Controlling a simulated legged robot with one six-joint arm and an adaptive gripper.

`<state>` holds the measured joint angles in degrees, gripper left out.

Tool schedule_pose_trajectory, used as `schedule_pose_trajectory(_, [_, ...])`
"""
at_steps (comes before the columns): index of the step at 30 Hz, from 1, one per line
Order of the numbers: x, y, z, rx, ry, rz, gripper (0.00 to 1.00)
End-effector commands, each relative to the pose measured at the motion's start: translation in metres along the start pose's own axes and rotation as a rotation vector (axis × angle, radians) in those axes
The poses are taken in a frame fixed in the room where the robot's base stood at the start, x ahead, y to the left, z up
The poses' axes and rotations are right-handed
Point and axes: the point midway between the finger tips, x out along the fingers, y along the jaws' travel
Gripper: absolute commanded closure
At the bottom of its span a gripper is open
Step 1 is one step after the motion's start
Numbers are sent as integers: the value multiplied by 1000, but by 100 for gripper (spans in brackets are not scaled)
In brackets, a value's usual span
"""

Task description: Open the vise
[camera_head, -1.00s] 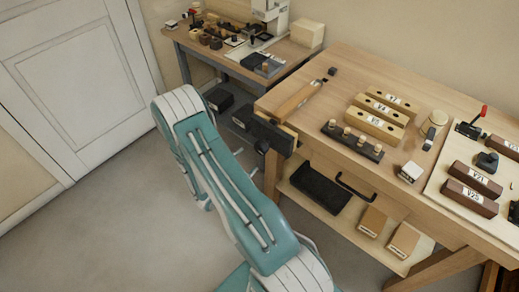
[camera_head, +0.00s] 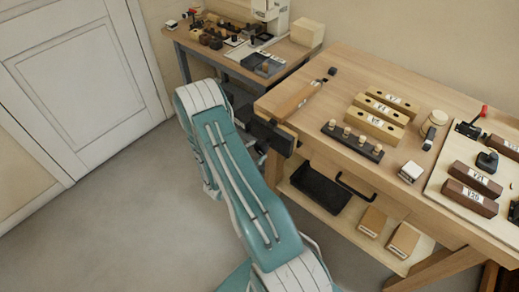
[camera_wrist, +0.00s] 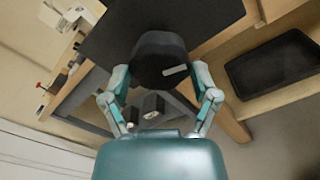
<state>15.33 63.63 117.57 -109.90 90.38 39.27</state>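The vise (camera_head: 270,136) is a dark block on the left end of the wooden workbench, with a pale wooden strip beside its top. My arm covers its left part in the head view. In the wrist view, the vise's dark body (camera_wrist: 100,40) fills the top, and a round black knob (camera_wrist: 158,58) with a short grey bar stands out from it. My gripper (camera_wrist: 162,82) is open, with one finger on each side of the knob. Small gaps seem to show between fingers and knob; contact is unclear.
The workbench (camera_head: 340,75) carries wooden blocks, a peg rack (camera_head: 352,141) and a jar. A black tray (camera_head: 320,187) lies on the lower shelf, also in the wrist view (camera_wrist: 272,62). A second bench (camera_head: 225,65) stands behind. The floor at left is clear.

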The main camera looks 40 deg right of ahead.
Motion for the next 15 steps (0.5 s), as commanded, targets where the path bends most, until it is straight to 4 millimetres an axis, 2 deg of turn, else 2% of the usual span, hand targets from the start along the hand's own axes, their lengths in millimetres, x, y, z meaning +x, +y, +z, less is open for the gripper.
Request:
schedule_pose_trajectory(4, [0, 0, 0, -17, -2, -1, 64])
schedule_pose_trajectory(10, [0, 0, 1, -206, -2, -1, 64])
schedule_pose_trajectory(15, [0, 0, 1, -268, -3, -1, 64])
